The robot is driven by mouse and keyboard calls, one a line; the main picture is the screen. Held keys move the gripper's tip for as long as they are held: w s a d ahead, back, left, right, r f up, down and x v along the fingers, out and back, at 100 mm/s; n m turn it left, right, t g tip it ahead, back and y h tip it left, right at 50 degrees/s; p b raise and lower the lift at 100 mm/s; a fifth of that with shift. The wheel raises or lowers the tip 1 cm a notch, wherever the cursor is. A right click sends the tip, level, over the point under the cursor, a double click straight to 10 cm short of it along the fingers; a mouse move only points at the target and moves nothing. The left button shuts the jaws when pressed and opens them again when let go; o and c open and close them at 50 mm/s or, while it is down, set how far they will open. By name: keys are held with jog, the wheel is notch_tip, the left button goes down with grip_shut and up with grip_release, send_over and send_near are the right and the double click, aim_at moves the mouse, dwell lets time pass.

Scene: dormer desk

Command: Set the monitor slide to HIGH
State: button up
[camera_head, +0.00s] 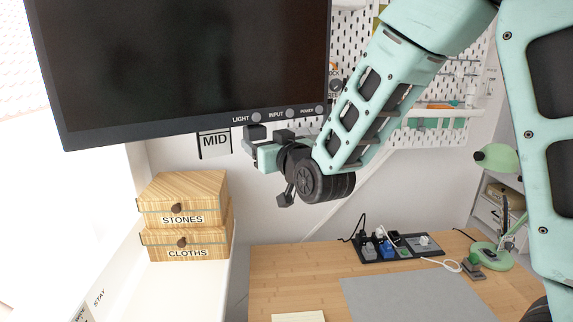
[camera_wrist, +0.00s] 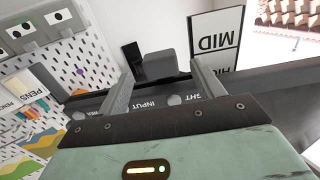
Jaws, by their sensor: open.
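The black monitor (camera_head: 180,70) fills the upper left of the head view, with LIGHT, INPUT and POWER buttons along its lower edge. A white label reading MID (camera_head: 215,141) shows just under that edge. The wrist view, upside down, shows the MID label (camera_wrist: 216,42) and a second, partly hidden word starting with HI. My gripper (camera_head: 262,138) is just below the monitor's edge, right of the label. In the wrist view my gripper (camera_wrist: 162,72) is open, with a dark block (camera_wrist: 157,66) between or just beyond its fingers; contact cannot be told.
Wooden boxes marked STONES (camera_head: 183,198) and CLOTHS (camera_head: 187,246) stand on the ledge at left. The desk (camera_head: 290,270) below holds a dark power strip (camera_head: 370,254), a grey mat (camera_head: 410,298) and a green lamp (camera_head: 497,157). A white pegboard (camera_head: 440,135) is behind my arm.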

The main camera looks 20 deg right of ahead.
aim_at(258, 130)
jog(key=s+d+b, duration=0.1)
jog(key=s+b, duration=0.7)
jog(key=s, duration=0.1)
jog(key=shift+s, duration=0.3)
jog(key=shift+d, duration=0.1)
jog(key=w+p, duration=0.5)
jog(key=w+a+r+p, duration=0.1)
jog(key=w+p, duration=0.4)
jog(key=w+r+p, duration=0.1)
jog(key=w+p, duration=0.3)
jog(key=p, duration=0.1)
jog(key=shift+w+a, duration=0.4)
dwell(0.4)
